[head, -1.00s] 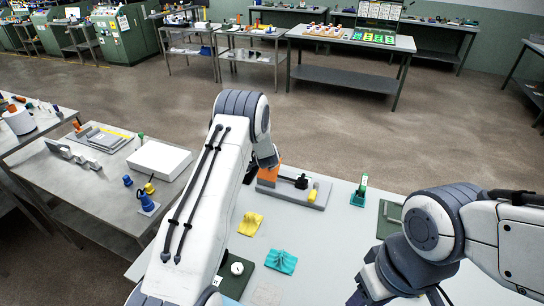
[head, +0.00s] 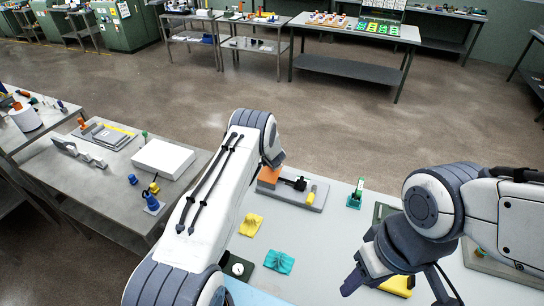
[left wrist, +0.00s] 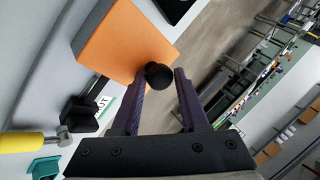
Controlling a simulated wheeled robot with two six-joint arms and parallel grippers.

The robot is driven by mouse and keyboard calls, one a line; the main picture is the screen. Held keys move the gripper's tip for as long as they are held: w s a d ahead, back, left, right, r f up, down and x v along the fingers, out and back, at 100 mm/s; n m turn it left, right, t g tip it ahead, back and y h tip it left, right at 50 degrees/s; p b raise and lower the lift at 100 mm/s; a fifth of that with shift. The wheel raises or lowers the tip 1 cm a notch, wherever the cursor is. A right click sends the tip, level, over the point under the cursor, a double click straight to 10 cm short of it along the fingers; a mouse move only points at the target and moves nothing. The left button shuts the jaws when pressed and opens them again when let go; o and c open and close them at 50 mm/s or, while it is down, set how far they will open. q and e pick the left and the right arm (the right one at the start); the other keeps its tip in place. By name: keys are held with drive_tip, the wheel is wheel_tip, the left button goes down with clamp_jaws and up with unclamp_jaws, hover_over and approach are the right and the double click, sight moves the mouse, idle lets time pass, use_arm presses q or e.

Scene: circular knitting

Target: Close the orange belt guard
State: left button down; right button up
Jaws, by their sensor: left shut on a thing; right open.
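The orange belt guard (head: 268,176) stands at the left end of a grey fixture (head: 306,202) at the table's far edge, partly behind my left arm. In the left wrist view the guard (left wrist: 122,42) is a flat orange panel with a round black knob (left wrist: 159,78) at its edge. My left gripper (left wrist: 161,84) is shut on that knob, its two fingers on either side. I cannot tell how far the guard is swung. My right gripper (head: 365,284) is open over the table's front right, with one finger clearly showing.
Beside the guard are a black part (head: 299,184) and a yellow-handled piece (head: 311,194). A side table (head: 120,198) stands left.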

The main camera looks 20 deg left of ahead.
use_arm(q)
drive_tip(key=shift+w+a+r, duration=0.1)
drive_tip(key=shift+w+r, duration=0.1)
drive_tip(key=shift+w, duration=0.25)
drive_tip(key=shift+w+a+r, duration=0.1)
drive_tip(key=shift+w+r, duration=0.05)
drive_tip(key=shift+w, duration=0.25)
drive_tip(key=shift+c, duration=2.4)
unclamp_jaws()
drive_tip(key=shift+d+f, duration=0.15)
drive_tip(key=shift+f, duration=0.05)
drive_tip(key=shift+s+f, duration=0.1)
drive_tip(key=shift+f, duration=0.05)
drive_tip(key=shift+s, duration=0.1)
drive_tip(key=shift+s+r+b, duration=0.25)
drive_tip(key=shift+r+b, duration=0.1)
drive_tip(key=shift+b, duration=0.15)
drive_tip(key=b+v, duration=0.3)
drive_tip(key=v, duration=0.6)
drive_tip(key=shift+s+d+r, duration=0.15)
drive_tip(key=shift+s, duration=0.05)
